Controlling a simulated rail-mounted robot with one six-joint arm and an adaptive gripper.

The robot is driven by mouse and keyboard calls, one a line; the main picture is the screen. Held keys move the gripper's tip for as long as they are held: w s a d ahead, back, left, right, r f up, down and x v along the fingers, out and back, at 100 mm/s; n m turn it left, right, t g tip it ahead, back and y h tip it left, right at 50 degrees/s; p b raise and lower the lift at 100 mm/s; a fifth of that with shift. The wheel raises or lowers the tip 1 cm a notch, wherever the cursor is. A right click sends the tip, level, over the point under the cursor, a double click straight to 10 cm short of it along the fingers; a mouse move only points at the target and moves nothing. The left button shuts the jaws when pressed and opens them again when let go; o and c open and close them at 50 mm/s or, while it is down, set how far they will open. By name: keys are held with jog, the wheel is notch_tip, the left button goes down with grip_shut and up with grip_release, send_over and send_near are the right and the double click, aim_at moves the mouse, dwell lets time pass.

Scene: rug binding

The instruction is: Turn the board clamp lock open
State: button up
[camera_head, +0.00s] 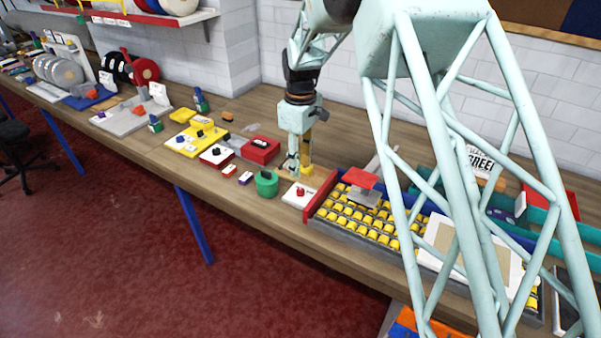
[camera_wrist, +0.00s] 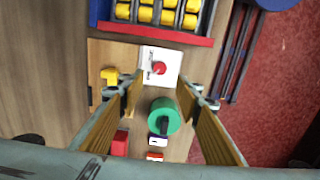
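A white plate with a red knob (camera_head: 300,192) sits beside the red end of the yellow-roller board, and it also shows in the wrist view (camera_wrist: 159,68). It looks like the clamp lock, but no label is readable. A dark lever or mark lies along the knob's side in the wrist view. My gripper (camera_wrist: 160,92) is open and empty, its yellow fingers spread wide on both sides. Contact with anything is not visible.
A green cylinder with a black handle (camera_wrist: 164,118) stands between my fingers in the wrist view, nearer than the white plate. The roller board (camera_head: 345,217) lies right; red boxes (camera_head: 262,150) stand left.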

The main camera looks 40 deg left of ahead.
jog(key=shift+r, duration=0.65)
